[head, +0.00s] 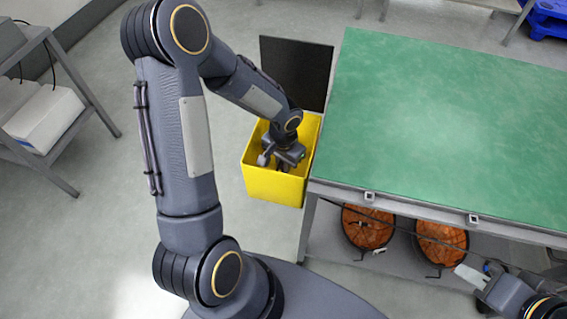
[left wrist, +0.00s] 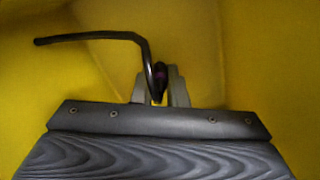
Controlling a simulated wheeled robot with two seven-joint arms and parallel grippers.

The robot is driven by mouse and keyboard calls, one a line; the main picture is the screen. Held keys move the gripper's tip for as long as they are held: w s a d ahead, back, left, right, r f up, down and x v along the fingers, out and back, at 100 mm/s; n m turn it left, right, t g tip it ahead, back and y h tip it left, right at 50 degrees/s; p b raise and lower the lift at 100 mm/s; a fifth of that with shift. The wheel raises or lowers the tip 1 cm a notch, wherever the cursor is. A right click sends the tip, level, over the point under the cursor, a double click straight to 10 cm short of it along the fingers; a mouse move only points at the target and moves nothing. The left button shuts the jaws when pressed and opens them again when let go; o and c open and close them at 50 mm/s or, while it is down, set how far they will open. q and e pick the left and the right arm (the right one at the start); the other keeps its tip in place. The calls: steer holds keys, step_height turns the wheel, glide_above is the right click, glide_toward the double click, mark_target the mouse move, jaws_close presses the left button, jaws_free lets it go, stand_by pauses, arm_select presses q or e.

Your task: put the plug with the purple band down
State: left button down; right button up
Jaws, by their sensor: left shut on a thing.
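My left gripper (head: 283,168) reaches down into a yellow bin (head: 272,187) beside the green-topped table. In the left wrist view its two fingers (left wrist: 160,95) are shut on the plug with the purple band (left wrist: 159,76), a dark piece with a purple tint between the fingertips. A black cable (left wrist: 95,36) runs from the plug up and off to the left. Yellow bin walls surround it in that view. In the head view the plug is hidden by the gripper and bin.
The green table (head: 440,130) is bare. Orange round items (head: 368,228) sit on the shelf below it. A dark panel (head: 296,72) stands behind the bin. A grey rack (head: 60,60) with white boxes is at the left.

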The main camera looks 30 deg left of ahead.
arm_select(q)
steer(key=shift+f, duration=0.1)
steer(key=c, duration=1.5)
jaws_free()
steer(key=shift+o, duration=0.2)
